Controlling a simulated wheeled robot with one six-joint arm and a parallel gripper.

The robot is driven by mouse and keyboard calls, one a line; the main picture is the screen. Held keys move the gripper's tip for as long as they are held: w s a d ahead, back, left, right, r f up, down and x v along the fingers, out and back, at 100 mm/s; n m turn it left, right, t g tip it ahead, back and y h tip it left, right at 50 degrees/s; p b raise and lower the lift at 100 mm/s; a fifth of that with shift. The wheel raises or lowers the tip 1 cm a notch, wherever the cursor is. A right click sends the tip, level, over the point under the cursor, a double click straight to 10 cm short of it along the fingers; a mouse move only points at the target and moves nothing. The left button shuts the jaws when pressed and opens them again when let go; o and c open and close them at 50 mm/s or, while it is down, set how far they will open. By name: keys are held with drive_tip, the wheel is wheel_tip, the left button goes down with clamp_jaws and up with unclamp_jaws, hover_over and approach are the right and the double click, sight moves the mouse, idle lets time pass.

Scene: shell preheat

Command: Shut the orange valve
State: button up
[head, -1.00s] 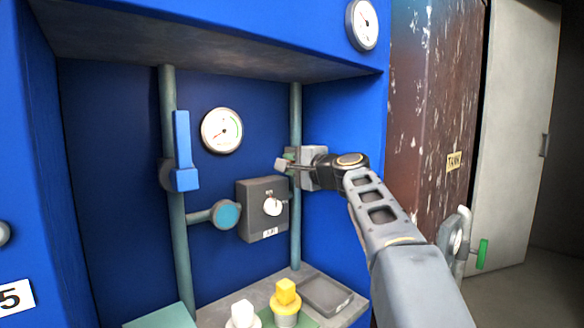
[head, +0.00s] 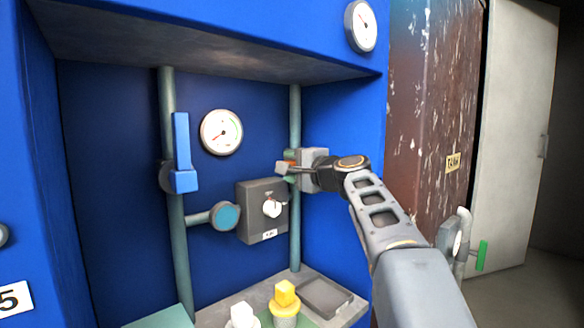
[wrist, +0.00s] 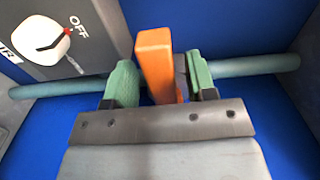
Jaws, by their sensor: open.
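The orange valve (wrist: 155,62) has a bar-shaped handle, seen in the wrist view in front of a teal pipe. In that picture the handle lies roughly crosswise to the pipe. My gripper (wrist: 162,84) is open, with one green finger on each side of the handle. A gap shows on the right side; whether the left finger touches it I cannot tell.
A grey switch box (head: 254,222) with a white knob sits just left of the pipe; it also shows in the wrist view (wrist: 60,25). A blue lever (head: 182,150) is on the left pipe. A yellow-topped item (head: 285,294) stands on the shelf below. The blue side wall is close on the right.

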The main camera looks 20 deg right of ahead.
drive_tip(key=v, duration=1.3)
drive_tip(key=shift+s, duration=0.25)
drive_tip(key=shift+d, duration=0.15)
drive_tip(key=shift+p, duration=0.3)
drive_tip(key=s+a+f+n+g+h+p, duration=0.25)
drive_tip(key=a+n+g+p, duration=0.45)
drive_tip(key=p, duration=1.1)
drive_tip(key=s+a+f+n+g+h+p, duration=0.1)
drive_tip(key=s+n+g+h+p, duration=0.1)
drive_tip(key=s+p, duration=0.4)
drive_tip(key=s+a+f+n+g+h+p, duration=0.2)
drive_tip(key=s+n+g+p, duration=0.2)
drive_tip(key=p, duration=0.5)
drive_tip(key=shift+s+a+n, duration=0.25)
drive_tip(key=shift+s+n, duration=0.05)
drive_tip(key=shift+s, duration=0.85)
